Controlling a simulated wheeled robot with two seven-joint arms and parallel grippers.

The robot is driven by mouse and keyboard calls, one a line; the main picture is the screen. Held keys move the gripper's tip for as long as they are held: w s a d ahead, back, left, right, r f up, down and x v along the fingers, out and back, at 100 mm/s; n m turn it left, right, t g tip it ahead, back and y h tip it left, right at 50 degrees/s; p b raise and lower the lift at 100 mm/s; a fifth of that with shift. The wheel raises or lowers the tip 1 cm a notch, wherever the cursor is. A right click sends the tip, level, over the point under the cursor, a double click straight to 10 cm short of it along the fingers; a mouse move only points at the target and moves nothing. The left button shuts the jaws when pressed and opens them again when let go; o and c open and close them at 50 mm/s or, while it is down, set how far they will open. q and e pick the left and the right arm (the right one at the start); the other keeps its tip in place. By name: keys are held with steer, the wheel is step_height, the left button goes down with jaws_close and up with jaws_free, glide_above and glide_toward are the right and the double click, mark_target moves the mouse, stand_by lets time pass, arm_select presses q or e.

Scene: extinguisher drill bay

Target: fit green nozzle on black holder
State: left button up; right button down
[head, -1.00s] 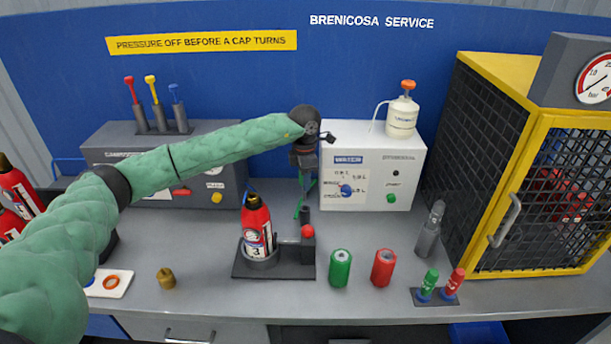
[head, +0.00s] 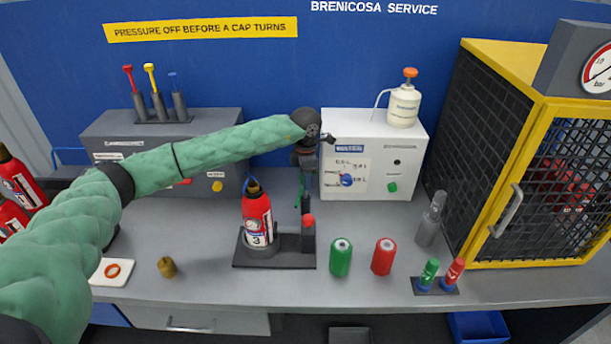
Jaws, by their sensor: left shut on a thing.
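My left gripper (head: 304,165) hangs down in front of the white cabinet, at the middle of the bench. It is shut on a thin green piece, which I take for the green nozzle (head: 299,190); it points down and is partly hidden by the gripper. A short dark cylinder, possibly the black holder (head: 306,204), stands just below it, behind a red-topped post. I cannot tell whether the green piece touches it. My right gripper is not in view.
A red extinguisher (head: 257,222) stands in a dark base (head: 275,262) close in front. A green can (head: 340,258) and a red can (head: 383,257) stand to the right. A yellow-framed cage (head: 535,180) bounds the right side. A brass fitting (head: 167,267) is front left.

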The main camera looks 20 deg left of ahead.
mark_target(305, 198)
arm_select(q)
steer(key=shift+f, duration=1.4)
steer(key=shift+f+b, duration=0.3)
steer(key=shift+f, duration=0.5)
steer(key=shift+f+b, duration=0.5)
steer(key=shift+b, duration=0.1)
steer(key=shift+f, duration=0.15)
steer(key=shift+f+b, duration=0.25)
steer(key=shift+b, duration=0.1)
steer(key=shift+f, duration=0.15)
steer(key=o, duration=1.1)
steer(key=shift+c, duration=0.2)
steer(key=shift+o, duration=0.3)
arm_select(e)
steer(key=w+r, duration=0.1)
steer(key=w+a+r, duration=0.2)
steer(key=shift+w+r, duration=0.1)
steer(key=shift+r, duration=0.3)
